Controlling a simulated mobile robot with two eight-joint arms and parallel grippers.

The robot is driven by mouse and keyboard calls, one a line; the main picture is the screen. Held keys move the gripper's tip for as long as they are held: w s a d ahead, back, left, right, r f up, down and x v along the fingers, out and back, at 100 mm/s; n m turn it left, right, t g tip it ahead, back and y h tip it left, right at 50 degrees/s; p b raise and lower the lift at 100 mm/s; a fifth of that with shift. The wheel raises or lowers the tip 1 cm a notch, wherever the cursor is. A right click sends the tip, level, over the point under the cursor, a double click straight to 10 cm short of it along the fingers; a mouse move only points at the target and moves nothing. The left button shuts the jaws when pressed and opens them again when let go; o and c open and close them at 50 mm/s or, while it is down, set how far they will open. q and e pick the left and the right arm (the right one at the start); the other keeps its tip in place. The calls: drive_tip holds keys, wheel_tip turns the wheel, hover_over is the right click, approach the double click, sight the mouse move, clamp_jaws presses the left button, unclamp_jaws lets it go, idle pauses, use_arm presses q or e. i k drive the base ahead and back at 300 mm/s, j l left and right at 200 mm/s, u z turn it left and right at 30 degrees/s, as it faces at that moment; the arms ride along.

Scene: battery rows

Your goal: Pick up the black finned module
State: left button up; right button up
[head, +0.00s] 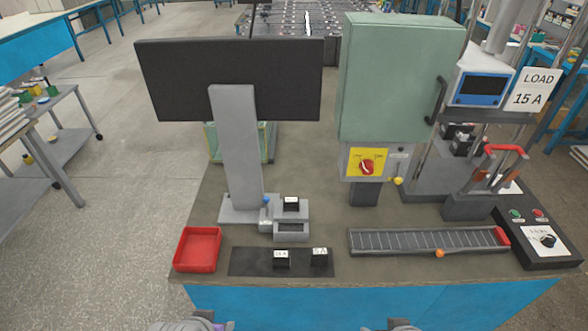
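Two small black blocks with white labels sit on a dark mat (245,262) near the table's front edge: a left block (282,262) and a right block (319,260). A third dark block with a white label (291,204) sits on a small grey stand behind them. The blocks are too small to tell which has fins. Only grey rounded parts of my arms show at the bottom edge, left and right of centre, apart from all the blocks. My gripper fingers are not visible.
A red tray (197,250) stands left of the mat. A slatted rail (428,240) with a red end lies to the right. A monitor (230,80), a green cabinet (395,75) and a switch panel (541,238) stand around. Bare tabletop (337,215) lies between monitor and cabinet.

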sight(290, 204)
drive_tip(key=l, duration=0.3)
drive_tip(key=i+l, duration=0.15)
drive_tip(key=l, duration=0.15)
drive_tip(key=l+u, duration=0.15)
drive_tip(key=u, duration=0.2)
drive_tip(key=l+u, duration=0.15)
drive_tip(key=u, duration=0.25)
drive_tip(key=l+u, duration=0.15)
drive_tip(key=u, duration=0.2)
drive_tip(key=i+j+u, duration=0.1)
drive_tip(key=i+u, duration=0.4)
drive_tip(key=u, duration=0.2)
